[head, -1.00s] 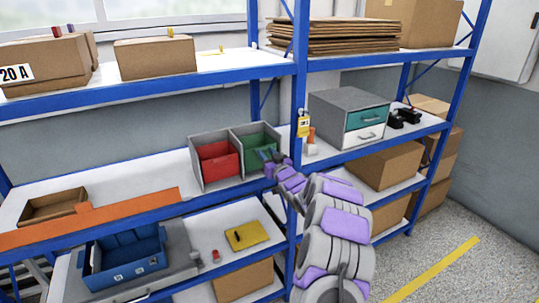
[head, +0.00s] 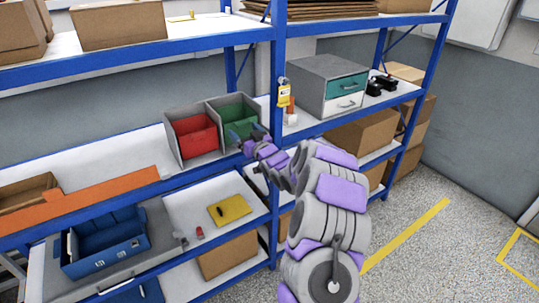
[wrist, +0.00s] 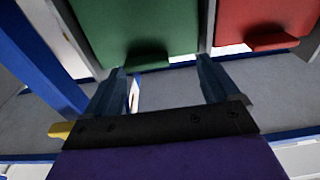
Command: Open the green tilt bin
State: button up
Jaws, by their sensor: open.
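The green tilt bin (head: 236,112) is the right one of two bins in a grey housing (head: 168,140) on the middle shelf. Its green front (wrist: 140,25) fills the upper left of the wrist view and looks closed. A dark green lip (wrist: 147,61) sticks out at the edge of that front nearest my gripper. My gripper (wrist: 161,66) is open, its two fingers apart on either side of the lip; I cannot tell whether they touch it. In the head view my gripper (head: 240,141) covers the lower part of the green front.
The red bin (head: 192,138) sits directly left of the green one, and its lip (wrist: 273,43) is near the right finger. A grey drawer unit (head: 328,85) is further right.

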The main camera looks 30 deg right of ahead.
jog(key=s+d+b, duration=0.2)
jog(key=s+b, duration=0.1)
jog(key=s, duration=1.3)
jog(key=shift+s+d, duration=0.15)
jog(key=shift+d, duration=0.2)
dwell(0.7)
